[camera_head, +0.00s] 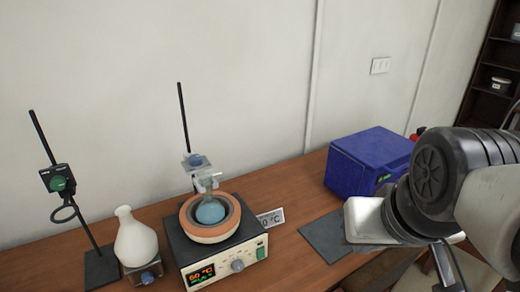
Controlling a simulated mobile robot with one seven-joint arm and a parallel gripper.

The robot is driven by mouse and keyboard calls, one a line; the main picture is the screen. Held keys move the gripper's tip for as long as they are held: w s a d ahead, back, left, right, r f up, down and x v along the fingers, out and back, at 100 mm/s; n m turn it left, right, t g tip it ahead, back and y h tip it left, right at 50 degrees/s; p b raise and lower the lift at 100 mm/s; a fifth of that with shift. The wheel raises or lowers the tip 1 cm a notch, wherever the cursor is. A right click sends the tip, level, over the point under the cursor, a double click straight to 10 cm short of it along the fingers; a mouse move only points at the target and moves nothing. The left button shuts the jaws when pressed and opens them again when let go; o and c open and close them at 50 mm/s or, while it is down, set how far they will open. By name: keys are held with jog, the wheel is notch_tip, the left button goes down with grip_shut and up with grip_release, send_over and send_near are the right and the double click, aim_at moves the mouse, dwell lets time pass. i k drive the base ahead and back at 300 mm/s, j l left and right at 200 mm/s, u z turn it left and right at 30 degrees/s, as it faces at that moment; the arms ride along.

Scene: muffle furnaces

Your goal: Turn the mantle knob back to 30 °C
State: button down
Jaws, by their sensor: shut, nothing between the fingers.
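The heating mantle (222,250) stands on the bench at the lower middle, with an orange-rimmed bowl on a dark-topped box. A round flask (211,211) with blue liquid sits in the bowl. The grey mantle knob (237,266) is on the front panel, between a lit display (202,274) and a green switch (261,253). The display seems to read 50 or 60 °C; its first digit is unclear. The knob's pointer is too small to read. My gripper (368,222) is shut and empty at the right, well apart from the knob; its fingertips are not clearly visible.
A card (270,218) ending in "0 °C" is partly hidden behind the mantle. A white flask (135,238) and a clamp stand (100,268) are at the left. A blue box (368,158) stands behind my gripper. A dark mat (322,238) lies bare right of the mantle.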

aim_at(237, 266)
jog(key=u, duration=0.7)
jog(key=k+j, duration=0.1)
jog(key=j, duration=0.2)
jog(key=k+j, duration=0.1)
jog(key=z, duration=0.05)
